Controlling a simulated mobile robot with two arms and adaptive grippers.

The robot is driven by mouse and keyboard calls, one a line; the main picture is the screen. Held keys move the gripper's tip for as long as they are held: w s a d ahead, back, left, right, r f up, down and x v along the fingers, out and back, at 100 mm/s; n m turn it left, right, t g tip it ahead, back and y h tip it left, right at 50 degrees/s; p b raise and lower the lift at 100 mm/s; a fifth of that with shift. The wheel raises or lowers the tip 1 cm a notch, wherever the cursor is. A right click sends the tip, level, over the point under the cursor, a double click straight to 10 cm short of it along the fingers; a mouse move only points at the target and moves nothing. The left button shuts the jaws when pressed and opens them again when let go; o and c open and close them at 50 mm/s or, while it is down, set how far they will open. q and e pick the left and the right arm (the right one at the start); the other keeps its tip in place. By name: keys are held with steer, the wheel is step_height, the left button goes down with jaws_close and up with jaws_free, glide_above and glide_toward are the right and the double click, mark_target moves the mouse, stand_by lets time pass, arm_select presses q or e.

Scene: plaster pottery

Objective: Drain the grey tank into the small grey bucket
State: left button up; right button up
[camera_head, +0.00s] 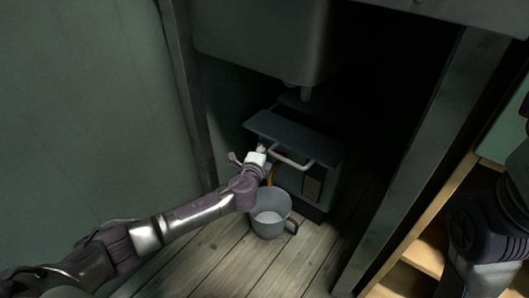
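The small grey bucket (267,224) stands upright on the wooden floor, its handle at the right and its inside looking empty. Just behind it, under a sink-like basin, is a boxy grey tank (320,176) with a dark flat top and a pale bar handle (291,159) on its front. A small orange part (270,175) shows at the tank's front, above the bucket. My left gripper (258,150) is in front of the tank's left side, above the bucket; its fingertips are small and dark, so grip and contact cannot be told. My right gripper is out of view.
A grey basin (262,40) with a drain stub (305,93) hangs above the tank. Metal posts stand at left (188,95) and right (425,150). A wooden shelf (425,252) and my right arm are at the right. Floor in front of the bucket is clear.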

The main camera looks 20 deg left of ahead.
arm_select(q)
steer(key=shift+w+f, duration=0.1)
steer(key=shift+w, duration=0.6)
jaws_close()
